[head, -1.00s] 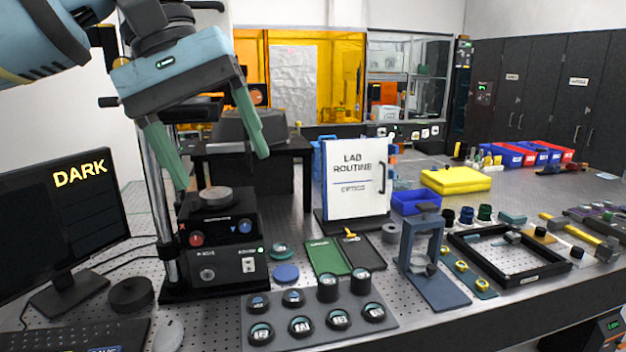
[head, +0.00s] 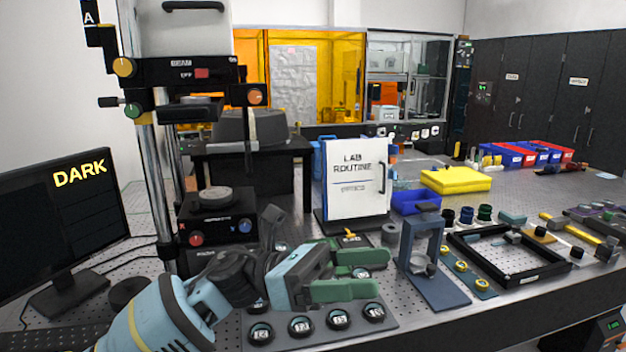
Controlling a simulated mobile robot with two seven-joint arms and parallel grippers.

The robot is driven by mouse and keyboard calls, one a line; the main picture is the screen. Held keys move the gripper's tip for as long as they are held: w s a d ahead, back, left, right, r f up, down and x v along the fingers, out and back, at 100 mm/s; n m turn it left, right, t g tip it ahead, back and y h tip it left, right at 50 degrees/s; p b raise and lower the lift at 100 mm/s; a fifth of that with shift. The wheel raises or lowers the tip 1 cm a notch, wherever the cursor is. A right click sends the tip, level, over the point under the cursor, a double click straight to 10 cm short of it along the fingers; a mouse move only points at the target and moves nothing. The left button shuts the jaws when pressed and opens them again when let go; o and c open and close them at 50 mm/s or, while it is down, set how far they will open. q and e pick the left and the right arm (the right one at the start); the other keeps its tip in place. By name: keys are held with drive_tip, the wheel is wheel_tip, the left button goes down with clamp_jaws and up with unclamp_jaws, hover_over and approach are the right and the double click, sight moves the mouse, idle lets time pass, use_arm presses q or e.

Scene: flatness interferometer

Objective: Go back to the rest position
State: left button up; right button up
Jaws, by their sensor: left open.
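My left gripper (head: 374,274) is low over the bench, its two green fingers apart with nothing held between them. Its fingers reach to the right above the grey tray (head: 392,343) of round labelled pieces and hide part of it. The interferometer (head: 180,72) stands behind at the left, with a grey disc (head: 217,198) on its stage. The monitor (head: 60,220) at the left reads DARK. My right gripper is not in the head view.
The "LAB ROUTINE" board (head: 357,180) stands behind the gripper. A blue-grey stand (head: 440,288) is close to the right of the fingers. A black frame (head: 520,278), blue bin (head: 415,201) and yellow block (head: 455,180) lie farther right.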

use_arm(q)
drive_tip(key=w+a+f+m+t+y, duration=0.1)
drive_tip(key=a+f+m+t+y, duration=0.25)
drive_tip(key=f+m+t, duration=0.65)
drive_tip(key=w+a+f+m+t+y, duration=0.25)
drive_tip(key=a+f+m+t, duration=0.3)
drive_tip(key=f+m, duration=0.45)
drive_tip(key=w+a+f+m+t+y, duration=0.1)
drive_tip(key=a+f+m+t+y, duration=0.3)
drive_tip(key=f+m+t, duration=0.65)
drive_tip(key=s+a+f+n+g+y, duration=0.4)
drive_tip(key=s+a+f+n, duration=0.2)
drive_tip(key=s+f, duration=0.4)
drive_tip(key=s+a+f+n+g+y, duration=0.4)
drive_tip(key=s+a+f+n+g, duration=0.1)
drive_tip(key=s+f, duration=0.6)
drive_tip(key=s+a+n, duration=0.1)
drive_tip(key=s+a, duration=0.1)
drive_tip(key=shift+a+f+y, duration=0.25)
drive_tip(key=shift+a+y, duration=0.05)
drive_tip(key=shift+a, duration=0.05)
drive_tip(key=shift+c, duration=0.3)
